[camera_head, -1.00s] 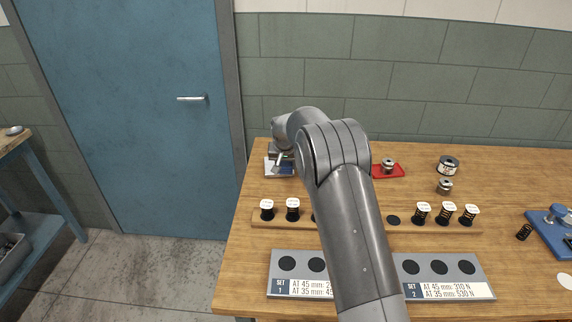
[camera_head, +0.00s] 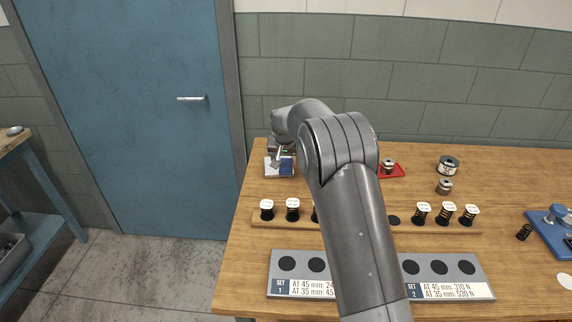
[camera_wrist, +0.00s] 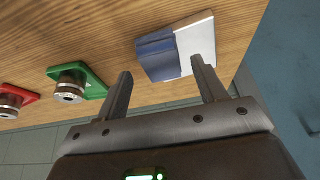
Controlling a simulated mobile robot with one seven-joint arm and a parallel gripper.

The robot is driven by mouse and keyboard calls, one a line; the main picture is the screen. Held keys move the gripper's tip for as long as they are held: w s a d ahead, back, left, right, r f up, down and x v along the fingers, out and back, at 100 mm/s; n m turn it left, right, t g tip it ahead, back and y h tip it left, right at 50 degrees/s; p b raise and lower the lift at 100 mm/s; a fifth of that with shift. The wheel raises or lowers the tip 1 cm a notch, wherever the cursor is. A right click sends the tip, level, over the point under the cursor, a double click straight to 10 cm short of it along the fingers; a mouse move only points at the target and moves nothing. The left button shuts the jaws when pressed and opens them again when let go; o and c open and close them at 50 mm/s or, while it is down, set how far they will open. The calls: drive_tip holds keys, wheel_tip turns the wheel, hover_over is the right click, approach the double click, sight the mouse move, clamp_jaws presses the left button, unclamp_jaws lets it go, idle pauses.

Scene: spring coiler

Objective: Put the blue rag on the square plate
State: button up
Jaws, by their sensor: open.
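The blue rag (camera_wrist: 156,57) lies folded in the wrist view, beyond my fingertips. The white square plate (camera_wrist: 195,40) shows beside it on the right, with the rag covering the plate's left part. In the head view the rag (camera_head: 287,167) is at the right of the white plate (camera_head: 270,164), at the table's back left. My gripper (camera_wrist: 160,68) is open, its two fingers apart and nothing seen clamped between them. It also shows small in the head view (camera_head: 280,153), above the plate. How much plate lies under the rag is hidden.
A green square tray (camera_wrist: 90,83) and a red tray (camera_wrist: 18,96), each with a metal part on it, stand left in the wrist view. A rack of springs (camera_head: 262,220) and a grey set board (camera_head: 278,285) lie nearer on the table (camera_head: 500,195).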

drive_tip(key=v, duration=0.9)
drive_tip(key=s+d+r, duration=0.7)
drive_tip(key=s, duration=0.3)
drive_tip(key=s+d+r, duration=0.6)
drive_tip(key=s, duration=0.4)
drive_tip(key=s+d+f, duration=0.2)
drive_tip(key=s+d, duration=0.1)
drive_tip(key=s, duration=1)
drive_tip(key=s+d+f+t, duration=0.1)
drive_tip(key=s+d, duration=0.3)
drive_tip(key=s, duration=0.8)
drive_tip(key=shift+s+f, duration=0.4)
